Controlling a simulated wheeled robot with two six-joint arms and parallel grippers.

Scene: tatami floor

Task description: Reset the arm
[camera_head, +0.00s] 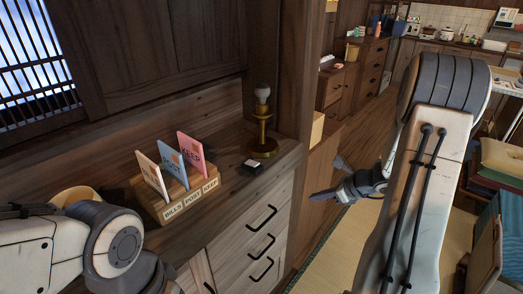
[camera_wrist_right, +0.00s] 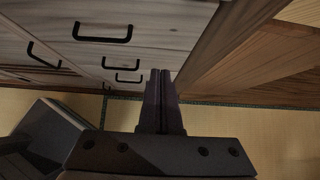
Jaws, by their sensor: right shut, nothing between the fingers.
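My right arm (camera_head: 437,150) comes in large on the right side of the head view. Its gripper (camera_head: 312,197) points left, in front of the wooden cabinet's right end, and holds nothing. In the right wrist view the right gripper's fingers (camera_wrist_right: 161,75) are together, with drawer fronts beyond them and the floor below. My left arm (camera_head: 110,245) comes in at the lower left of the head view, near the cabinet top. The left gripper's fingers are out of view.
A wooden letter holder (camera_head: 181,198) with three upright cards stands on the cabinet top (camera_head: 225,190). Black drawer handles (camera_head: 262,220) stick out in front. Tatami floor (camera_head: 345,250) is open at lower right.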

